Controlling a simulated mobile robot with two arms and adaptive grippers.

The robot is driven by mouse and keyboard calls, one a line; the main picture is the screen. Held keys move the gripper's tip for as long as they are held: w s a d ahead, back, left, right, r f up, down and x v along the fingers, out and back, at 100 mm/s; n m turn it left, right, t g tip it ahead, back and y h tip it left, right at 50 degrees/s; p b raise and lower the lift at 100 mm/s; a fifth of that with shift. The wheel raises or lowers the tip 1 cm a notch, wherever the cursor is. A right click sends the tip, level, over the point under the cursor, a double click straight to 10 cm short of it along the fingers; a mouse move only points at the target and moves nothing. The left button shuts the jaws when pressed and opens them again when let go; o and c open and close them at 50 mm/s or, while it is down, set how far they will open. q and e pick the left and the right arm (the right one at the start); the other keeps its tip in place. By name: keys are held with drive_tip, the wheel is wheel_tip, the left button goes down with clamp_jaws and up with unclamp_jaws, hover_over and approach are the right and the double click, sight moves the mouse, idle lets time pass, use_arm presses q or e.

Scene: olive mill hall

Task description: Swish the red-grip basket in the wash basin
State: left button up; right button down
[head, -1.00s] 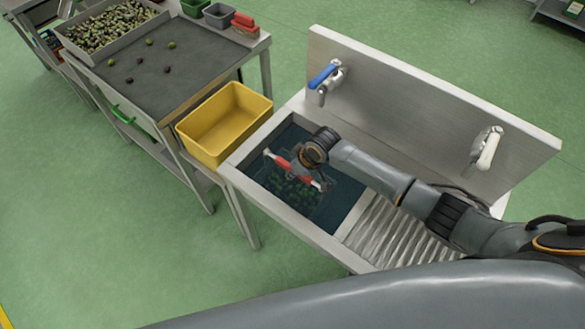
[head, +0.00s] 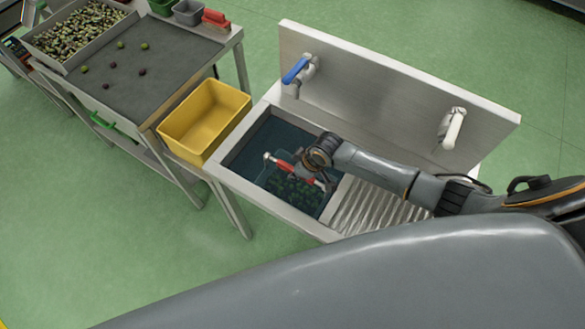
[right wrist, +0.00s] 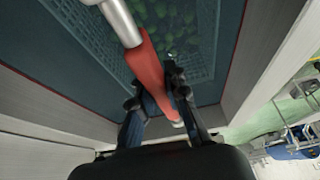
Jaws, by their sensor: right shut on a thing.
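The red-grip basket (head: 290,190) is a mesh basket with green olives in it, sitting low in the water of the wash basin (head: 270,198). Its handle is a pale metal bar with a red grip (head: 286,167) across the top. My right gripper (head: 305,177) is shut on this red grip from above, near the drainboard side of the basin. In the right wrist view the fingers (right wrist: 158,88) close around the red grip (right wrist: 147,62), with the mesh (right wrist: 85,40) and olives below. The basket's lower part is under water. My left gripper is out of view.
A ribbed drainboard (head: 375,212) adjoins the basin on the right. A steel backsplash (head: 385,95) with a blue-lever tap (head: 298,72) and a white-lever tap (head: 452,128) stands behind. A yellow tub (head: 205,125) is left of the basin, beside a sorting table (head: 150,75).

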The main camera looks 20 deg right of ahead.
sight(286, 164)
drive_tip(key=shift+w+a+b, duration=0.55)
drive_tip(key=shift+w+a, duration=0.3)
drive_tip(key=shift+w, duration=0.25)
drive_tip(key=shift+w+a+b, duration=0.55)
drive_tip(key=shift+w+a, duration=0.3)
drive_tip(key=shift+w, duration=0.2)
drive_tip(key=shift+w+a+b, duration=0.55)
drive_tip(key=shift+w+a, duration=0.3)
drive_tip(key=shift+w, duration=0.25)
drive_tip(key=shift+s+d+r+p, duration=0.25)
drive_tip(key=shift+s+d+p, duration=0.4)
drive_tip(key=shift+s+p, duration=0.25)
drive_tip(key=shift+s+d+f+p, duration=0.1)
drive_tip(key=shift+s+d+p, duration=0.55)
drive_tip(key=shift+s+p, duration=0.05)
